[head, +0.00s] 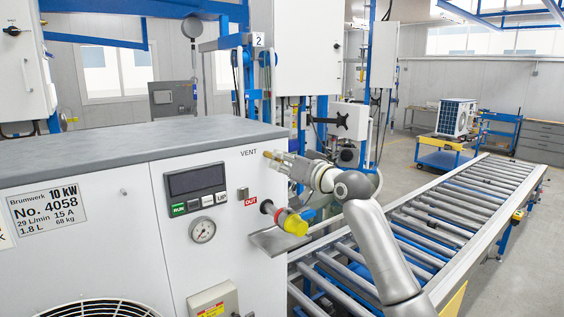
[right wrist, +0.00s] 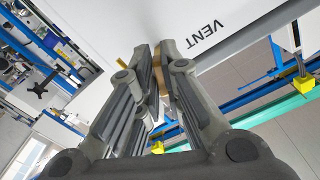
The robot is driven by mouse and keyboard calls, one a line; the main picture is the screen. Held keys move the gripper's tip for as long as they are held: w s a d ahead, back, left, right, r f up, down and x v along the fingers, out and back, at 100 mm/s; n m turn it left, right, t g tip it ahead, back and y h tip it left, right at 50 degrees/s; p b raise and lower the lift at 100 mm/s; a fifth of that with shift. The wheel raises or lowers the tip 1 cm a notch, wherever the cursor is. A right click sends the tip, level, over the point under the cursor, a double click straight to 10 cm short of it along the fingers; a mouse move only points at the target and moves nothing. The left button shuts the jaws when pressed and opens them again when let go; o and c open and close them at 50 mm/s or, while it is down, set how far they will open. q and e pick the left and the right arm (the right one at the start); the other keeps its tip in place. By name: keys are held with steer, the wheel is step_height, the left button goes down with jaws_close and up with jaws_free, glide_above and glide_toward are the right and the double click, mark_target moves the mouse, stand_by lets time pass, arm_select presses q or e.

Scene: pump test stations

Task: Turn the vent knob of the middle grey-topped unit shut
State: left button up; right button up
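The grey-topped unit (head: 120,140) fills the left of the head view, with a plate reading No. 4058. Its vent knob (head: 267,154) is a small brass-coloured part beside the VENT lettering, mostly hidden by my right gripper (head: 272,158). My right gripper reaches in from the right, its fingertips at the knob. In the right wrist view the fingers (right wrist: 156,60) are close together on either side of the brass-coloured vent knob (right wrist: 158,67), below the VENT lettering. The knob's angle is hard to tell. My left gripper is not in view.
Below the gripper, a yellow-capped outlet (head: 291,222) sticks out above a small metal shelf (head: 280,240). The unit's front carries a display (head: 195,181) and a gauge (head: 202,230).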

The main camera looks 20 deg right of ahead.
jaws_close()
steer(key=shift+m, duration=0.3)
steer(key=shift+r+m, duration=0.1)
steer(key=shift+m, duration=6)
steer(key=o, duration=0.6)
jaws_free()
steer(key=shift+s+d, duration=0.1)
steer(key=shift+s, duration=0.1)
